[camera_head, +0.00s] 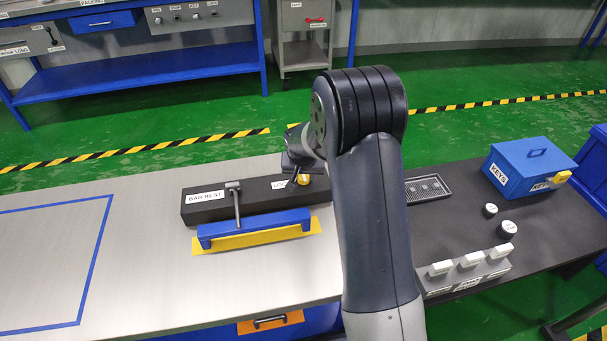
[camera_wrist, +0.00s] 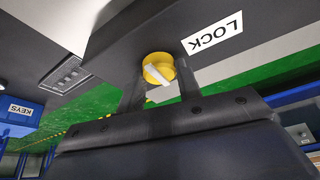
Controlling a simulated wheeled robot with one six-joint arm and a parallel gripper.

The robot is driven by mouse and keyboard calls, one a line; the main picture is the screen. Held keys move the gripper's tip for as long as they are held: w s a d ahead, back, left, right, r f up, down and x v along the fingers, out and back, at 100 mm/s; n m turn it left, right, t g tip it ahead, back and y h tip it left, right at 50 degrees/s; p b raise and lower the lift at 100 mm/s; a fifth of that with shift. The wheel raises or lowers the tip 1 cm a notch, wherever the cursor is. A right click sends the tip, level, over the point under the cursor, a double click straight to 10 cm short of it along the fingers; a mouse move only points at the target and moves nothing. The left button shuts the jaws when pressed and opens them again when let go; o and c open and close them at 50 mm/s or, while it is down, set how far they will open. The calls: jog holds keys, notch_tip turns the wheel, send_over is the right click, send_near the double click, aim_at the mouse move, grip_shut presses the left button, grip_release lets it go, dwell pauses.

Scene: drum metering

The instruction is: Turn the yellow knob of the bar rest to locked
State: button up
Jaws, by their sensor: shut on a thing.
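The bar rest (camera_head: 212,215) is a long black block on the grey bench top, with a BAR REST label and a LOCK label on its front. The yellow knob (camera_head: 304,180) is at its right end, partly hidden by my gripper (camera_head: 299,172). In the wrist view the knob (camera_wrist: 157,58) is round with a pale strip across its face, beside the LOCK label (camera_wrist: 213,34). My gripper's two dark fingers (camera_wrist: 160,80) stand on either side of the knob, shut on it. The strip lies slanted and does not point at the label.
A grey lever (camera_head: 236,205) reaches from the bar rest over a blue bar (camera_head: 255,227) with a yellow base. The bench's left side is clear.

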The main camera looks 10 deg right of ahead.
jog(key=shift+c, duration=1.1)
jog(key=shift+n, duration=0.3)
jog(key=shift+d+n+y+p, duration=0.15)
jog(key=shift+n+y+p, duration=0.5)
jog(key=shift+n, duration=0.55)
jog(key=shift+f+n+y+b, duration=0.1)
jog(key=shift+n+y+b, duration=0.3)
jog(key=shift+n, duration=0.7)
jog(key=n+y+b, duration=0.1)
jog(key=n+b, duration=0.2)
jog(key=shift+d+f, duration=0.15)
jog(key=n+y+b, duration=0.1)
jog(key=n, duration=0.1)
jog(key=n+g+b, duration=0.1)
jog(key=n+b, duration=0.1)
jog(key=shift+w+d+n+y, duration=0.1)
jog(key=shift+w+n+y, duration=0.05)
jog(key=shift+n+y, duration=0.25)
jog(key=n, duration=0.1)
jog(key=n+g, duration=0.1)
jog(key=n, duration=0.1)
jog(key=n+g, duration=0.1)
jog(key=shift+w+r+n+y, duration=0.1)
jog(key=shift+r+n+y, duration=0.15)
jog(key=shift+n, duration=0.15)
